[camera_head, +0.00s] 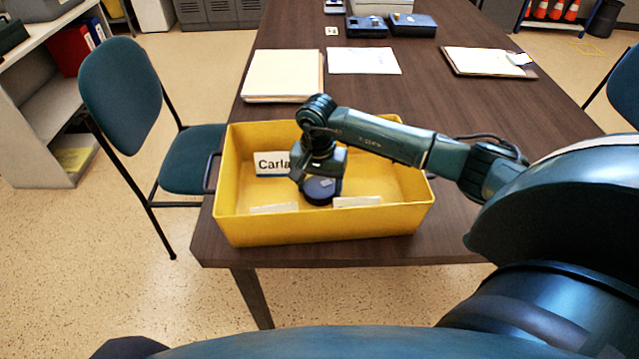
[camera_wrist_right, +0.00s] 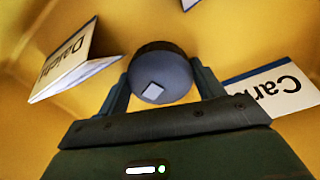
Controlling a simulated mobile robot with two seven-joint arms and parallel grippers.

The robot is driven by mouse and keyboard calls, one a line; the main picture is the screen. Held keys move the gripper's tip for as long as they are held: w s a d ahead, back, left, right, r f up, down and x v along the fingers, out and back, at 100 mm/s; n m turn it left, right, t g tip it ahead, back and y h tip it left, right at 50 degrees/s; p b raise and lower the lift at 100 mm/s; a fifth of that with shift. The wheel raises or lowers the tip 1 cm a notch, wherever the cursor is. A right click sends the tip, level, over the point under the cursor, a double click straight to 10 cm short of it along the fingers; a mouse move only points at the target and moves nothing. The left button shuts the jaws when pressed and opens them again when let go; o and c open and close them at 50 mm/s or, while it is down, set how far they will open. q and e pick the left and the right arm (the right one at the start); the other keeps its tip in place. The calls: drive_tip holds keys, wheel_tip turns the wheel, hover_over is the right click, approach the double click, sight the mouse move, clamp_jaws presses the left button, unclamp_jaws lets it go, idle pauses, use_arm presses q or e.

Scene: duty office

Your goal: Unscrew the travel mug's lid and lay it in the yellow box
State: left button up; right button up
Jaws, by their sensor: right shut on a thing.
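The dark blue-black round lid (camera_head: 319,191) is inside the yellow box (camera_head: 325,231), low between its walls. My right gripper (camera_head: 318,176) reaches down into the box and is shut on this lid. In the right wrist view the lid (camera_wrist_right: 160,72), with a small pale square on its face, sits between the two fingers of the gripper (camera_wrist_right: 160,84). I cannot tell whether the lid touches the box floor. The travel mug's body is not seen in either view. My left gripper is not in view.
Folded name cards stand in the box, one reading "Carla" (camera_head: 271,163); another (camera_wrist_right: 66,62) shows in the wrist view. Papers (camera_head: 283,75), a clipboard (camera_head: 487,62) and blue devices (camera_head: 413,24) lie farther back on the dark table (camera_head: 450,100). A chair (camera_head: 125,95) stands left.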

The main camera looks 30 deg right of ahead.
sight(318, 188)
drive_tip(key=o, duration=1.1)
drive_tip(key=shift+r, duration=0.45)
drive_tip(key=r, duration=1.1)
drive_tip(key=shift+a+r, duration=0.15)
drive_tip(key=shift+a, duration=0.05)
